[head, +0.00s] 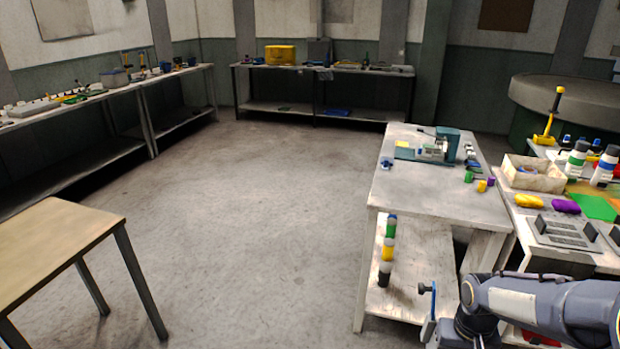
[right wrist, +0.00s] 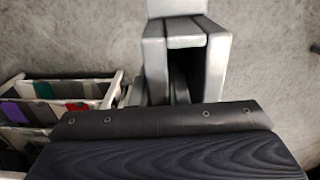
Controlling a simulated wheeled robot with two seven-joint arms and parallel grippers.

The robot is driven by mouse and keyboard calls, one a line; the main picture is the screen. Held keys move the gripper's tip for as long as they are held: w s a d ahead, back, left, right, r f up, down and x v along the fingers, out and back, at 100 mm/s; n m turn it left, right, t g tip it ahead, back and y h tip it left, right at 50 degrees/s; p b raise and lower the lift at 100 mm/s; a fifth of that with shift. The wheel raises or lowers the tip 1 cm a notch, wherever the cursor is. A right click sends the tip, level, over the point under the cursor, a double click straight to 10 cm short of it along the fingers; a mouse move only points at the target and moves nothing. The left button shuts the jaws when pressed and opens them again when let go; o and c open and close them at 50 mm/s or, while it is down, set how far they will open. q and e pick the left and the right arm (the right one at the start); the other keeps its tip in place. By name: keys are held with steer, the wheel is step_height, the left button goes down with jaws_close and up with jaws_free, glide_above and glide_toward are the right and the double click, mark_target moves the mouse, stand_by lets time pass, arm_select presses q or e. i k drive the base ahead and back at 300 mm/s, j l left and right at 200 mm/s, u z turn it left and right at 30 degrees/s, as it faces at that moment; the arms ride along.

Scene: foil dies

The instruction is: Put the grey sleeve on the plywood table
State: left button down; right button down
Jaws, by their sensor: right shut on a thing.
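The plywood table (head: 50,240), with a bare pale wooden top and dark grey legs, stands at the lower left of the head view. My right arm comes in at the bottom right, with its right gripper (head: 430,312) beside the white workbench, well away from the plywood table. In the right wrist view the gripper's fingers are shut on a grey piece, the grey sleeve (right wrist: 187,35). Fingers and sleeve are of similar grey, so its full shape is hard to make out. My left gripper is not in view.
A white workbench (head: 400,205) holds a teal device (head: 447,143) and small coloured pieces. Several coloured cylinders stand stacked on its lower shelf (head: 410,275). A crowded side bench (head: 505,208) stands at the right. Open concrete floor (head: 240,230) lies between the workbench and the plywood table.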

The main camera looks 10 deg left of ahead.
mark_target(48, 234)
steer(key=i+j+u, duration=0.15)
steer(key=i+u, duration=0.85)
steer(key=i+l+u, duration=0.2)
steer(key=i+u, duration=0.15)
steer(key=u, duration=0.15)
steer(key=i+l+u, duration=0.55)
steer(key=i+u, duration=0.15)
steer(key=u, duration=0.2)
steer(key=i+l+u, duration=0.2)
steer(key=u, duration=0.25)
steer(key=i+l+u, duration=0.25)
steer(key=u, duration=0.2)
steer(key=i+l+u, duration=0.15)
steer(key=l+u, duration=0.3)
steer(key=i+l+u, duration=0.1)
steer(key=l+u, duration=0.15)
steer(key=u, duration=0.15)
